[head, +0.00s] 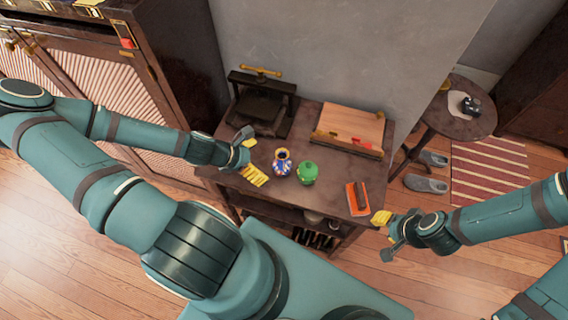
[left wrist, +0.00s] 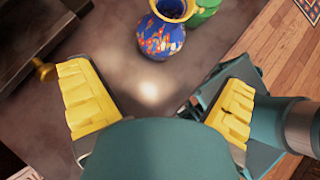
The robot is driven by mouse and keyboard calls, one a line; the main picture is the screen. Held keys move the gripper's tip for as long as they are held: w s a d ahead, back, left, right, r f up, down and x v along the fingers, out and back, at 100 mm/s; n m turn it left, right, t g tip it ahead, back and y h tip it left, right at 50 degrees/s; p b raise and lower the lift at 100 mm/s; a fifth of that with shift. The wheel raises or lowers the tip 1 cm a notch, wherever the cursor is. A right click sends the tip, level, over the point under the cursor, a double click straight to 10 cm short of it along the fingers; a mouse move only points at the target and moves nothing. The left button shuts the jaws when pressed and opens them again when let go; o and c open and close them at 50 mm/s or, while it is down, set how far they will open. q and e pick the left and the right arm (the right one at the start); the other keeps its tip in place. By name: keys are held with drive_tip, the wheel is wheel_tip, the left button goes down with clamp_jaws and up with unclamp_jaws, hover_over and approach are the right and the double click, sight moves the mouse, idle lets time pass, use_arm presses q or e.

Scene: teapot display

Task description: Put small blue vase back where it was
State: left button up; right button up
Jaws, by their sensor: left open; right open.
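The small blue vase (head: 282,163), with red and yellow patterning and an orange rim, stands upright on the dark table (head: 333,176). A green lidded pot (head: 307,172) stands close on its right. My left gripper (head: 252,163) is open and empty at the vase's left, apart from it. In the left wrist view the vase (left wrist: 161,32) lies ahead of the spread yellow fingers (left wrist: 160,97), with the green pot (left wrist: 204,12) partly cut off behind it. My right gripper (head: 384,234) is open and empty off the table's right front corner.
A black press (head: 262,105) with a brass handle stands at the back left of the table. A wooden slanted board (head: 349,128) lies at the back right. A red-orange box with a dark item (head: 357,198) lies near the right edge. A round side table (head: 460,115) stands further right.

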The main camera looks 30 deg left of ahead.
sight(283, 167)
use_arm(q)
drive_tip(key=b+x, duration=0.2)
drive_tip(key=x, duration=0.7)
drive_tip(key=shift+w+d+f, duration=0.15)
drive_tip(key=shift+w+f, duration=0.05)
drive_tip(key=shift+f, duration=0.05)
drive_tip(key=c, duration=1.4)
